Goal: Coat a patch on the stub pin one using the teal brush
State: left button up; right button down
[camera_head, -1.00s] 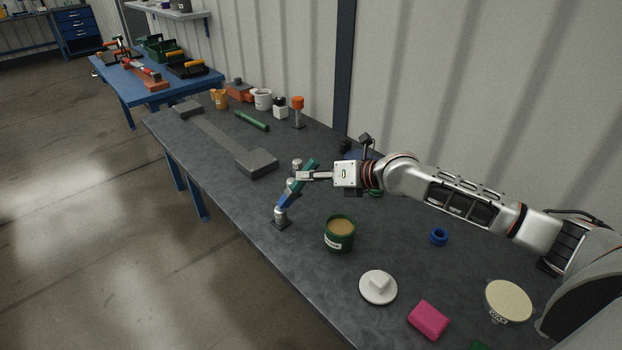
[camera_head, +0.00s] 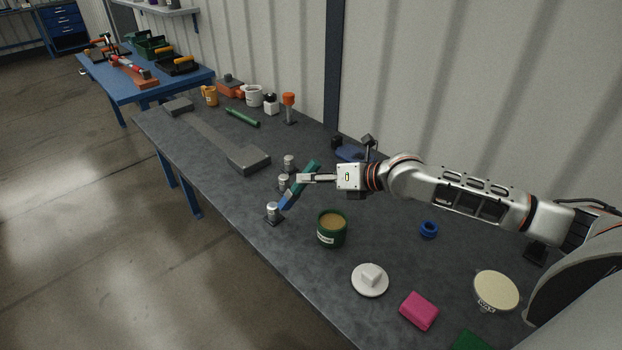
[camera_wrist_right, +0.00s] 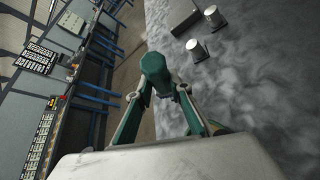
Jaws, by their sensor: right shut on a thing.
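My right gripper (camera_head: 302,178) is shut on the teal brush (camera_head: 310,171), which slants down to a blue lower end. Three silver stub pins stand on dark bases: a front one (camera_head: 272,208), a middle one (camera_head: 283,181) and a back one (camera_head: 289,161). The brush's lower end is just right of the front pin's top, seemingly apart from it. I cannot tell which pin is number one or whether any is coated. In the right wrist view, the brush (camera_wrist_right: 156,72) shows between the fingers (camera_wrist_right: 160,96), with two pins (camera_wrist_right: 196,48) (camera_wrist_right: 213,15) right of it. My left gripper is out of view.
An open green tin (camera_head: 332,229) with tan contents stands right of the front pin. A white lidded disc (camera_head: 370,281), a pink block (camera_head: 419,311) and a blue ring (camera_head: 428,229) lie nearer. A grey bar (camera_head: 248,159) lies left of the pins.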

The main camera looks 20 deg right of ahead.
notch_tip(320, 180, up, 6)
jog(key=p, duration=0.3)
jog(key=shift+f+p, duration=0.15)
jog(key=shift+p, duration=0.15)
notch_tip(320, 180, up, 3)
jog(key=p, duration=0.3)
dwell(0.9)
